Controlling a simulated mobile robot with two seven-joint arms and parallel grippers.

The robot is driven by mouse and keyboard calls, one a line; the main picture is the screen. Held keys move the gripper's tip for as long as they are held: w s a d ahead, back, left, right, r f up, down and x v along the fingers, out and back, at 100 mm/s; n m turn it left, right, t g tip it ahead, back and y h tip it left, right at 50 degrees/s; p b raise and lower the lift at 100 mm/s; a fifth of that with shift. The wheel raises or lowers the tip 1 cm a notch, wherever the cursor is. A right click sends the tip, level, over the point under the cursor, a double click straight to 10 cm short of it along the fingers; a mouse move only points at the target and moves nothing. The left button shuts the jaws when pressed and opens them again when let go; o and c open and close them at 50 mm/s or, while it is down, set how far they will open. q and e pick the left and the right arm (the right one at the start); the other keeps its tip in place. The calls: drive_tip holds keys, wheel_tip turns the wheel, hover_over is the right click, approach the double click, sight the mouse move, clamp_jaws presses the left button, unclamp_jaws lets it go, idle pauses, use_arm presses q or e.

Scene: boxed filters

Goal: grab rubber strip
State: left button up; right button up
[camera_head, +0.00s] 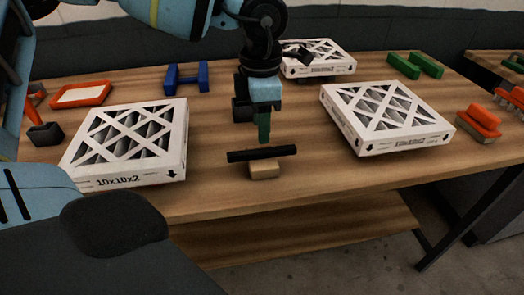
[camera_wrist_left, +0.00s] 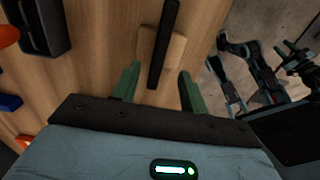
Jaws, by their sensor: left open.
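A black rubber strip (camera_head: 262,154) lies across the top of a small light wooden block (camera_head: 264,170) near the front edge of the table. My left gripper (camera_head: 264,138) points down just above and behind the strip. In the left wrist view the green fingertips (camera_wrist_left: 158,82) are open, one on each side of the strip's near end. The strip (camera_wrist_left: 163,40) runs lengthwise between them, over the wooden block (camera_wrist_left: 176,48). I cannot tell whether the fingers touch it. My right gripper is not clearly in view.
White boxed filters lie at left (camera_head: 128,140), right (camera_head: 386,118) and back (camera_head: 318,58) of the wooden table (camera_head: 225,190). A blue holder (camera_head: 186,78), green blocks (camera_head: 415,65), an orange tray (camera_head: 80,95) and a red-handled brush (camera_head: 480,122) stand around. The table is clear beside the strip.

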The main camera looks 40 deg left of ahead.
sight(262, 150)
use_arm(q)
drive_tip(key=shift+w+f+p, duration=0.15)
drive_tip(key=shift+f+p, duration=0.3)
drive_tip(key=shift+f, duration=2.65)
clamp_jaws()
